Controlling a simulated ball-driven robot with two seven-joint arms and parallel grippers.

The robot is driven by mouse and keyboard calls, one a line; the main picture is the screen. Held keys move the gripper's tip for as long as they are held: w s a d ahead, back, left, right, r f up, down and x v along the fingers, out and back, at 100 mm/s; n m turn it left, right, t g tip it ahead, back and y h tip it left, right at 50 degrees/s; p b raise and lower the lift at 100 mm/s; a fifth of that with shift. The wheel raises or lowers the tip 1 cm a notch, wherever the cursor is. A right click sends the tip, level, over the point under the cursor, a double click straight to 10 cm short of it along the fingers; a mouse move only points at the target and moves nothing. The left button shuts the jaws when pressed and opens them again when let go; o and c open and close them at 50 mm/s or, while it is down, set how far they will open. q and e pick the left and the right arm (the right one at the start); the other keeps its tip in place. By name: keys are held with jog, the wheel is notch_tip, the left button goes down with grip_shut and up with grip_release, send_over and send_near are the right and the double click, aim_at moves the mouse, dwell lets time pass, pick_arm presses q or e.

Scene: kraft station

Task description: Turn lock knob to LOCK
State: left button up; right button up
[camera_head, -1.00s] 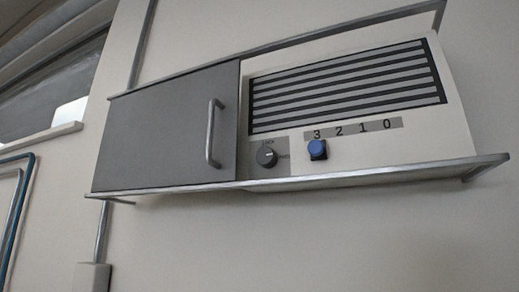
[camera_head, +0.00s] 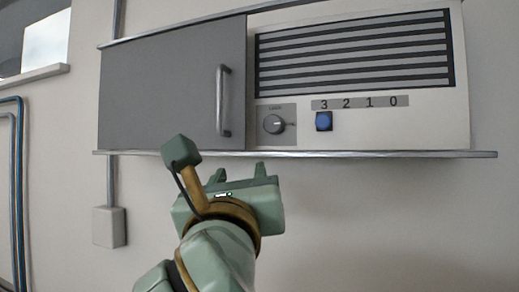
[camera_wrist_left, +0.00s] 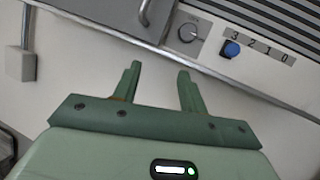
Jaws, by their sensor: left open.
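The lock knob (camera_head: 274,124) is a round grey dial on a grey plate, right of the cabinet door, with a small "LOCK" label above it. Its pale pointer mark points to the right, toward a label too small to read. It also shows in the left wrist view (camera_wrist_left: 188,33), above the fingers. My left gripper (camera_head: 240,172) is open and empty, below the cabinet's bottom ledge and a little left of under the knob. In the left wrist view its two fingers (camera_wrist_left: 157,80) are spread apart, with nothing between them. My right gripper is not in view.
A metal ledge (camera_head: 400,154) runs along the cabinet's bottom, between gripper and knob. The grey door (camera_head: 165,85) has a bar handle (camera_head: 224,100) left of the knob. A blue slider (camera_head: 324,121) sits right, under "3".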

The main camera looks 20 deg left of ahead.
pick_arm(q)
jog(key=s+d+r+m+t+h, duration=0.1)
jog(key=s+d+r+h, duration=0.1)
jog(key=s+h, duration=0.15)
jog(key=p, duration=1.3)
send_near(272, 125)
jog(key=x, duration=0.7)
jog(key=shift+w+r, duration=0.15)
jog(key=shift+r, duration=0.05)
jog(key=shift+w+r+h+p, duration=0.1)
jog(key=shift+w+h+p, duration=0.2)
jog(key=shift+w, duration=0.35)
jog(key=c, duration=0.7)
